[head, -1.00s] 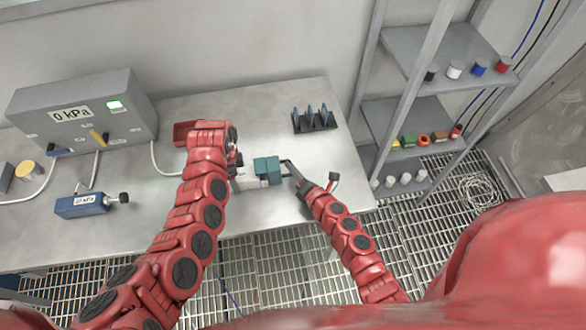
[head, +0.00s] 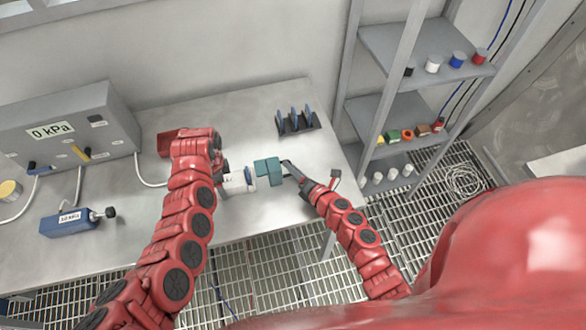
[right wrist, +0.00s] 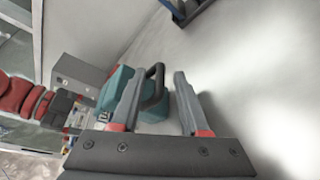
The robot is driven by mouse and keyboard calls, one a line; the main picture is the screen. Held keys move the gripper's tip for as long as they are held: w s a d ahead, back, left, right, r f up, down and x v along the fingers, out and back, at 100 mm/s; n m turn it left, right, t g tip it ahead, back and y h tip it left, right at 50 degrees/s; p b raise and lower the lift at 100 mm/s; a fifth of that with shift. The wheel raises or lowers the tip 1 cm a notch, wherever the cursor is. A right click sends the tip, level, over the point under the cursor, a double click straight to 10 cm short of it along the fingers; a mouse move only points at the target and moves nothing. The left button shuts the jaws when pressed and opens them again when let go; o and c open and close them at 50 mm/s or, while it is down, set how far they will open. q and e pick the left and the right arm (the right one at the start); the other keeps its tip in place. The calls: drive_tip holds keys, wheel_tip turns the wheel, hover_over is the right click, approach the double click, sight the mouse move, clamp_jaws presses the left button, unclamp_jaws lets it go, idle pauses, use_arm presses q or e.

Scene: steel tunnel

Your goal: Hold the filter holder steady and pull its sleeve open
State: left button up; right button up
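The filter holder's white body (head: 238,183) lies on the bench, and my left gripper (head: 224,174) is at its left end. The fingers look closed on it, though the arm partly hides them. The teal sleeve (head: 268,170) is at its right, with a pale blue-grey ring showing between. The sleeve also shows in the right wrist view (right wrist: 120,82). Its dark loop handle (right wrist: 157,82) stands between the fingers of my right gripper (right wrist: 160,80). The left finger is against or through the loop, I cannot tell which. A gap shows before the right finger.
A grey pressure console (head: 65,135) reading 0 kPa stands at the left, with a blue device (head: 68,221) in front. A dark rack (head: 296,122) with blue discs stands behind the sleeve. A shelf unit (head: 395,115) stands beyond the bench's right edge. Bench behind the holder is clear.

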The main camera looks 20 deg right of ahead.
drive_tip(key=v, duration=1.2)
drive_tip(key=shift+f, duration=0.1)
use_arm(q)
drive_tip(key=o, duration=1.5)
